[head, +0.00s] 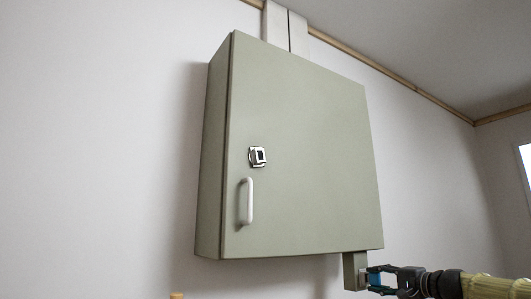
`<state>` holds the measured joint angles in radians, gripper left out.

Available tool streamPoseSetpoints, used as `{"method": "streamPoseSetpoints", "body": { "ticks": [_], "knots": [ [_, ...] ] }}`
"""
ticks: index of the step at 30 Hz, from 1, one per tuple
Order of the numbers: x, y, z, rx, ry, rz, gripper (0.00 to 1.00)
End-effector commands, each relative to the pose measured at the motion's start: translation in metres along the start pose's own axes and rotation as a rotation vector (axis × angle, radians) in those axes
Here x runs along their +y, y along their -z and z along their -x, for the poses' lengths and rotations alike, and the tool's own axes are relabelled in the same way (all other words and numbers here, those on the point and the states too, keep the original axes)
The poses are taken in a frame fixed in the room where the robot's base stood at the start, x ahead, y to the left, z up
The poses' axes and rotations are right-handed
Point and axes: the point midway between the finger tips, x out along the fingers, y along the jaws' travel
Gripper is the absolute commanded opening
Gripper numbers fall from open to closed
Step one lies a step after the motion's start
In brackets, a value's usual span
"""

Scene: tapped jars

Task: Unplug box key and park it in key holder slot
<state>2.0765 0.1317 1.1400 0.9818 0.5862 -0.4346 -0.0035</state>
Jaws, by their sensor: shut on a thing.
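The grey-green box (305,160) hangs on the wall with its door shut. Its lock (258,156) is a bright metal plate with a dark square middle, and no key is seen standing in it. A small grey-green block, apparently the key holder (354,271), sits under the box's lower right corner. My gripper (373,279) is at the holder's right side, shut on a small blue piece, apparently the head of the key (375,279). The key's shaft is hidden, and I cannot tell whether it is inside a slot or only against the holder.
A pale bar handle (246,202) stands out from the door below the lock. White conduits (287,27) rise from the box top to the wooden trim. The wall right of the box is clear. A small wooden tip (176,295) shows at the bottom edge.

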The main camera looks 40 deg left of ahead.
Motion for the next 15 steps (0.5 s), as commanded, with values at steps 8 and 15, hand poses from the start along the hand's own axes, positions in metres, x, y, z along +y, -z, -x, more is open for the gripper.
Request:
{"method": "streamPoseSetpoints", "body": {
  "ticks": [8,15],
  "knots": [
    [0.0003,-0.0003,-0.0001,-0.001,0.000,0.000,0.62],
    [0.0003,-0.0002,0.0000,0.000,0.000,0.000,0.63]
  ]
}}
